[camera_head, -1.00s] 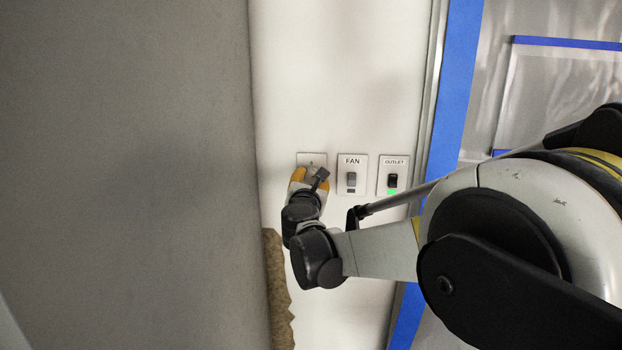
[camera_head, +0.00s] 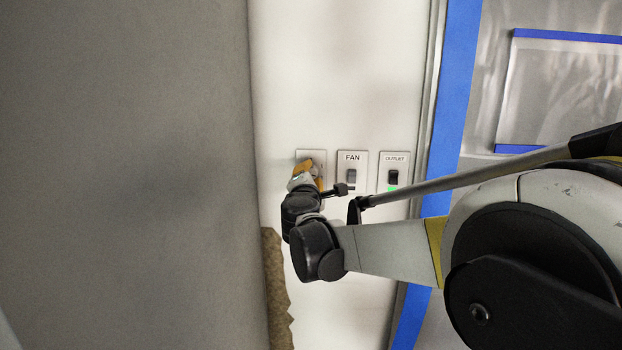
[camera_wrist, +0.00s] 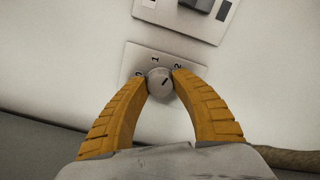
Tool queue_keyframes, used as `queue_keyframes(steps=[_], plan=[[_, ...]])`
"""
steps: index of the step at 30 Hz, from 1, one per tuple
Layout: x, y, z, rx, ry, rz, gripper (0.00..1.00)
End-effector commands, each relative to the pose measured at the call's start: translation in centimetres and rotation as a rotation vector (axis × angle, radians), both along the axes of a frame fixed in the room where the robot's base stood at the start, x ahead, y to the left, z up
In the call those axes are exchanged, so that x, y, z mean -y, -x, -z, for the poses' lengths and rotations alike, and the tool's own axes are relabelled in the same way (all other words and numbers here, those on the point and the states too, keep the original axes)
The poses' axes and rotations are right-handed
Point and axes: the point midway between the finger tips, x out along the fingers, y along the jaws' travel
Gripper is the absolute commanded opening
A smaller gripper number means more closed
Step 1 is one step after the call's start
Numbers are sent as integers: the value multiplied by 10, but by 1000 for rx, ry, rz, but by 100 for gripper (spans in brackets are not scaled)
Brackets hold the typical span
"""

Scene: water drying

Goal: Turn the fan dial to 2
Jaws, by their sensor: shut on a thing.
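The fan dial (camera_wrist: 159,88) is a round grey knob on a white plate (camera_wrist: 133,55) marked 0, 1 and 2. The dark line on the knob points up and right, roughly toward the 2. My gripper (camera_wrist: 161,80) has its two orange fingers shut on the knob, one fingertip on each side. In the head view my gripper (camera_head: 309,172) is against the leftmost wall plate (camera_head: 303,154) and hides the dial.
To the right on the white wall are a FAN switch (camera_head: 351,176) and an OUTLET switch (camera_head: 393,177) with a green light. A large grey surface (camera_head: 130,170) fills the left. A ragged brown edge (camera_head: 277,285) lies below.

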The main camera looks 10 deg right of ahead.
Motion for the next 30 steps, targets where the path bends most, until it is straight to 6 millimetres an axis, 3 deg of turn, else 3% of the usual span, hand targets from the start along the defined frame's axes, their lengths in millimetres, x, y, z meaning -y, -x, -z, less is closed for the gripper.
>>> queue_keyframes(steps=[12, 29, 30], plan=[[0, 0, 0, 63, -190, -1, 1], [0, 0, -1, 73, -220, -1, 1], [0, 0, -1, 73, -220, -1, 34]])
